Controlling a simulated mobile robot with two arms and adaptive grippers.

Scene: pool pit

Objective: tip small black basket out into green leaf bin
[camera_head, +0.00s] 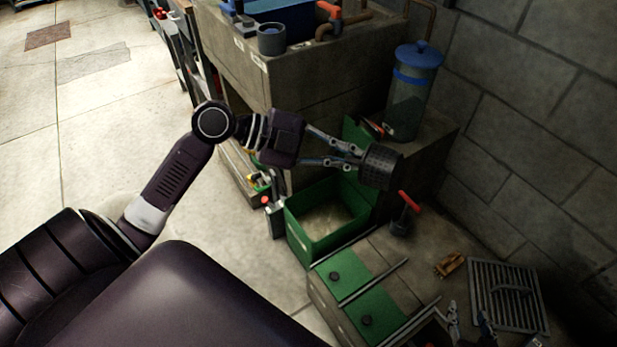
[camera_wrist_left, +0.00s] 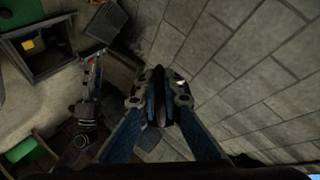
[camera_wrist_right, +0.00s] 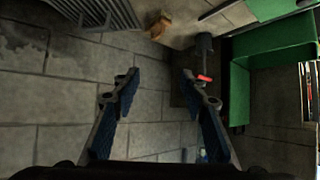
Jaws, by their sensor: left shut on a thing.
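My left gripper (camera_head: 356,159) is shut on the small black basket (camera_head: 382,167) and holds it in the air, above and slightly right of the green leaf bin (camera_head: 312,238). In the left wrist view the dark basket part (camera_wrist_left: 160,95) shows edge-on between the fingers. The basket looks tilted; I cannot see into it. The bin stands upright, and the visible part of its floor is pale and looks empty. My right gripper (camera_wrist_right: 160,80) is open and empty; its fingertips also show at the bottom right of the head view (camera_head: 470,318).
A red-handled valve (camera_head: 405,214), a metal grate (camera_head: 508,296) and a small brown object (camera_head: 449,264) are to the right. A blue-lidded canister (camera_head: 412,90) stands behind, near the block wall. Open floor is at left.

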